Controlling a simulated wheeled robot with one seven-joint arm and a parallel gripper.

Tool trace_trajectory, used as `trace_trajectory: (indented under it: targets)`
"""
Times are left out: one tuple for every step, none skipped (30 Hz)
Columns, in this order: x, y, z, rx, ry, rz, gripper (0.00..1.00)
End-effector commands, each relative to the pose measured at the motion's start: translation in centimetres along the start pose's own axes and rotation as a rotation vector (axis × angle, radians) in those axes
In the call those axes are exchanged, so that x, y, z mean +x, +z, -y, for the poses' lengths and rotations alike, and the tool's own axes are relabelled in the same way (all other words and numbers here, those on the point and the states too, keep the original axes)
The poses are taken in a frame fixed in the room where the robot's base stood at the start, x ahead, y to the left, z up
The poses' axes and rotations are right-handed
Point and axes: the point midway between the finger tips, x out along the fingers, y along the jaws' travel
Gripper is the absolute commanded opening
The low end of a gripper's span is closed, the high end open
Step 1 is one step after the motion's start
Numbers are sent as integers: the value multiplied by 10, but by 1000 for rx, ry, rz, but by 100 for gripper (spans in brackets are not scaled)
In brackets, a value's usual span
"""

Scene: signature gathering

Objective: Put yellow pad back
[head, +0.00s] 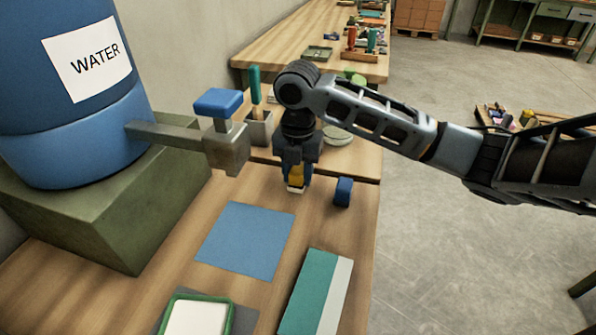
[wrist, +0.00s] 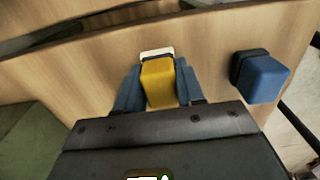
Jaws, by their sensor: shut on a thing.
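The yellow pad (wrist: 159,85) is a small yellow block with a white end, held between the fingers of my gripper (wrist: 158,88) in the wrist view. In the head view, the yellow pad (head: 296,177) shows below my gripper (head: 296,178), which points down over the wooden table. My gripper is shut on it. The white end is close to the tabletop; I cannot tell whether it touches. A similar blue block with a dark end (head: 343,191) stands just to the right, apart from my gripper; it also shows in the wrist view (wrist: 262,77).
A blue water barrel (head: 70,90) with a tap (head: 225,145) stands on a green block (head: 105,215) at left. A blue mat (head: 245,241), a teal-and-white box (head: 316,292) and a green-rimmed tray (head: 196,316) lie in front. A grey holder (head: 259,130) stands behind.

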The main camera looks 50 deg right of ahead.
Motion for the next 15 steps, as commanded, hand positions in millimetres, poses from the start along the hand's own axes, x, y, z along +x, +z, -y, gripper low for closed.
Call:
trace_trajectory:
  targets:
    - [1,0,0,0,0,0,40]
    - [1,0,0,0,0,0,43]
    - [1,0,0,0,0,0,46]
    - [1,0,0,0,0,0,49]
    - [1,0,0,0,0,0,52]
    - [1,0,0,0,0,0,56]
    - [1,0,0,0,0,0,59]
    - [1,0,0,0,0,0,62]
    - [1,0,0,0,0,0,63]
    - [1,0,0,0,0,0,63]
    - [1,0,0,0,0,0,63]
    - [1,0,0,0,0,0,63]
    - [1,0,0,0,0,0,63]
    - [1,0,0,0,0,0,63]
    - [0,0,0,0,0,0,63]
